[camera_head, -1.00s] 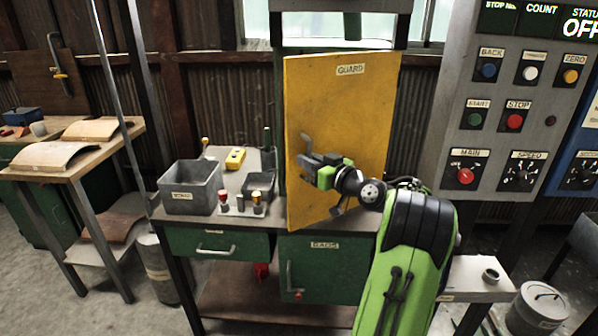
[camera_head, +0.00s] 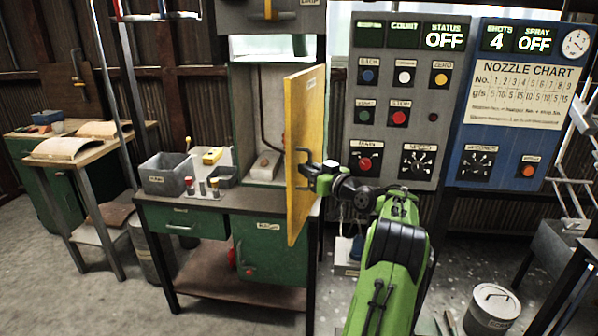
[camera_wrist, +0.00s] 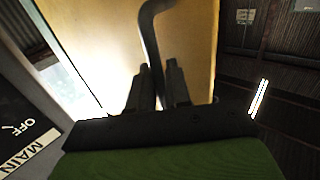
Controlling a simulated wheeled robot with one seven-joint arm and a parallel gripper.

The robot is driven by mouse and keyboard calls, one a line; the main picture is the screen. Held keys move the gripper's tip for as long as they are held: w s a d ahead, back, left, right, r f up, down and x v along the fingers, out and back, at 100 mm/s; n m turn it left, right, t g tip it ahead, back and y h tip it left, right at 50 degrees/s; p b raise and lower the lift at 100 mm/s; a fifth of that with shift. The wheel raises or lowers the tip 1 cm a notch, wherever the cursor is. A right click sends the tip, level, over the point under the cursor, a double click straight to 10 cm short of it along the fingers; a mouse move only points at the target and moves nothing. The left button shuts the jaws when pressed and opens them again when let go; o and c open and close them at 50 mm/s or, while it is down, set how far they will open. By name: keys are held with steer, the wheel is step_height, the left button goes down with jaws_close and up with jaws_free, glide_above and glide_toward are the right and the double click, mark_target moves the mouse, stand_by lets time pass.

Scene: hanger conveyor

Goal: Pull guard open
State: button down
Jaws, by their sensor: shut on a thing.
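The yellow guard (camera_head: 304,150) is a flat hinged panel on the bench cabinet. It stands swung out toward me, seen at a steep angle, with the cabinet's pale inside (camera_head: 262,110) showing to its left. My gripper (camera_head: 308,172) is at the guard's handle, at about mid-height of the panel. In the wrist view my gripper (camera_wrist: 160,88) has its two fingers close on either side of the dark curved handle (camera_wrist: 150,35), with the yellow panel behind it. The fingertips hide part of the handle.
The grey control panel (camera_head: 398,125) with buttons and knobs stands just right of my gripper. A blue panel (camera_head: 505,130) is farther right. A grey bin (camera_head: 166,180) and small items sit on the bench left of the guard. A lidded bucket (camera_head: 492,308) stands on the floor at right.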

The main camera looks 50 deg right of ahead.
steer(key=shift+s+d+r, duration=0.1)
steer(key=shift+s+d, duration=0.5)
steer(key=shift+s, duration=0.35)
steer(key=shift+s+d, duration=0.55)
steer(key=shift+s, duration=0.35)
steer(key=c, duration=1.3)
jaws_free()
steer(key=v, duration=1.5)
steer(key=shift+s, duration=0.35)
steer(key=shift+a, duration=0.1)
